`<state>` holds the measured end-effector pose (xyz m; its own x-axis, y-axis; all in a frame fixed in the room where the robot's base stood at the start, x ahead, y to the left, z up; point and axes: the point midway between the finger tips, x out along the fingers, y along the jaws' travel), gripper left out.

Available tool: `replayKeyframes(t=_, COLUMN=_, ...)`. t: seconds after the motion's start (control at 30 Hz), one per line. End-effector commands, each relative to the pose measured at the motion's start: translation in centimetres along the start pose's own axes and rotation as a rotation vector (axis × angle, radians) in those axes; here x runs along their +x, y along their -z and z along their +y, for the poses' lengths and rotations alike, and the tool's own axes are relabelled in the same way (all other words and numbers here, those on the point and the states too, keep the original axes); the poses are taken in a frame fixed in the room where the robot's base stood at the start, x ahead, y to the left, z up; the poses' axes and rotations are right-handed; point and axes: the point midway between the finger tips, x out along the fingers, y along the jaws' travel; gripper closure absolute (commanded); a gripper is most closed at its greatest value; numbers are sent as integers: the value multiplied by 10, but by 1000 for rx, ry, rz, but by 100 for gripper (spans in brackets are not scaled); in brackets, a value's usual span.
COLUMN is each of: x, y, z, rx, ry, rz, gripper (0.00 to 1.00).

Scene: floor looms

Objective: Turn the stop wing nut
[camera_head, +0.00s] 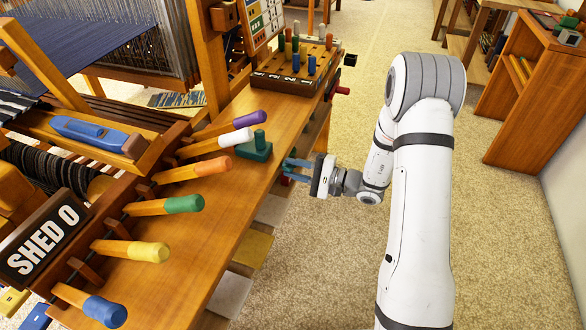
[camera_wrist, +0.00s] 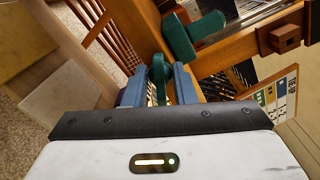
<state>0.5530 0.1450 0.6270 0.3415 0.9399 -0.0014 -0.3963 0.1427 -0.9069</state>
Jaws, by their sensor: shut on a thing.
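The stop wing nut, a dark green piece with a rounded upright wing, shows in the wrist view (camera_wrist: 158,72) between my two blue fingers. My gripper (camera_head: 288,168) is at the front edge of the loom's wooden bench and reaches in level from the right. In the wrist view my gripper (camera_wrist: 160,84) is shut on the wing nut.
Several levers with coloured ends, such as the orange one (camera_head: 213,166), point toward the bench edge left of my gripper. A "SHED 0" sign (camera_head: 42,238) stands at lower left. A peg block (camera_head: 293,75) sits farther back. Carpet floor (camera_head: 300,270) lies open at right.

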Motion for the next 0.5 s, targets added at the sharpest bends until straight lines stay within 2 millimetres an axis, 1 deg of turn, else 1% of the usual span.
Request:
replayKeyframes(t=0.03, x=-2, y=3, z=-2, rx=-2, ry=5, rz=9, gripper=75)
replayKeyframes(t=0.1, x=-2, y=3, z=-2, rx=-1, ry=4, rz=8, gripper=69)
replayKeyframes(t=0.37, x=-2, y=1, z=-1, rx=0, ry=2, rz=4, gripper=69)
replayKeyframes(t=0.47, x=-11, y=2, z=-2, rx=1, ry=2, rz=6, gripper=69)
replayKeyframes(t=0.5, x=-16, y=2, z=-2, rx=1, ry=3, rz=7, gripper=69)
